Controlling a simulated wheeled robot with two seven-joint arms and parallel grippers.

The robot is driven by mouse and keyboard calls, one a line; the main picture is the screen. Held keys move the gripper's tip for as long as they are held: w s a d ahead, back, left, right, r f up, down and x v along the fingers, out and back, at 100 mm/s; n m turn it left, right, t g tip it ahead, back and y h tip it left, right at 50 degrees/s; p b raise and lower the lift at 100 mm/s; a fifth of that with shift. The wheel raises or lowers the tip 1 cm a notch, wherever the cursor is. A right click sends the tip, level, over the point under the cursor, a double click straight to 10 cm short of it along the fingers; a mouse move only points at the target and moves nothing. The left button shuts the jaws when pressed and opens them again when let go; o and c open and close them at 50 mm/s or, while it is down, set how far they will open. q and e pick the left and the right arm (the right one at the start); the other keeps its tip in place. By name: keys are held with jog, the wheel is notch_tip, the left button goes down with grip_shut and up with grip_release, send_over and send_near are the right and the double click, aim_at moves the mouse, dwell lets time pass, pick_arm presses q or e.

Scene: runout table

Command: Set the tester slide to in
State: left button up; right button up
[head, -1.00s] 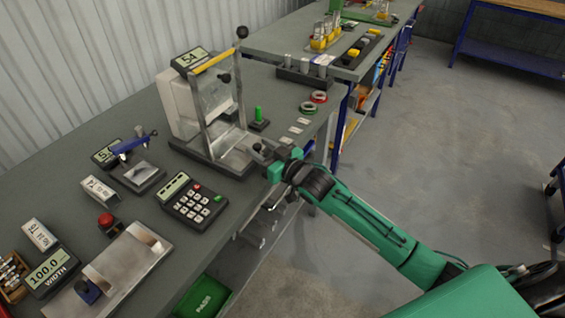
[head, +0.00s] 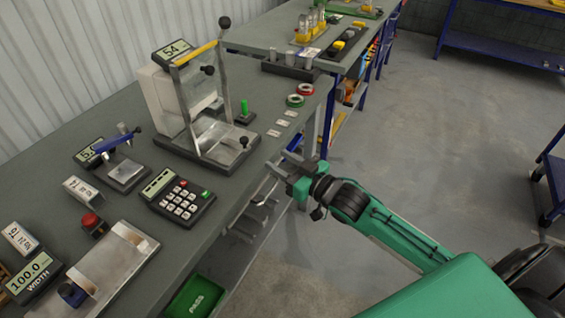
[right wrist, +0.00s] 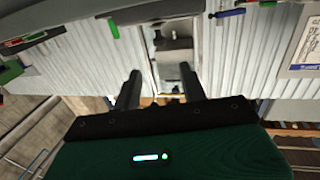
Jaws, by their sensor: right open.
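The tester (head: 165,98) is a white box with a small display and a metal frame with a yellow crossbar, at the back of the bench. Its metal slide plate (head: 221,141) lies on the base towards the bench's front edge, with a black knob (head: 244,142) at its front corner. My right gripper (head: 279,163) is open and empty, beyond the bench edge to the right of the knob and apart from it. The right wrist view shows the open fingers (right wrist: 159,82) with the tester (right wrist: 174,45) beyond them. My left gripper is not in view.
A keypad unit (head: 178,197) stands in front of the tester. A green peg (head: 244,113), flat tags (head: 283,123) and tape rings (head: 296,100) lie to its right. A green bin (head: 194,297) sits below the bench edge.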

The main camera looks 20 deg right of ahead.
aim_at(247, 141)
pick_arm(q)
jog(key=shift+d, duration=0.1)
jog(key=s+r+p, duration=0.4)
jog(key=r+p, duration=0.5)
jog(key=p, duration=0.2)
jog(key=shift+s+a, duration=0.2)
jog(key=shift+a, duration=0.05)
pick_arm(e)
jog(key=w+a+m, duration=0.2)
jog(key=w+m, duration=0.2)
jog(key=m, duration=0.8)
jog(key=w+a+m, duration=0.2)
jog(key=w+m, duration=0.2)
jog(key=m, duration=0.8)
jog(key=w+a+m, duration=0.2)
jog(key=w+m, duration=0.2)
jog(key=m, duration=0.8)
jog(key=shift+w, duration=0.3)
grip_shut()
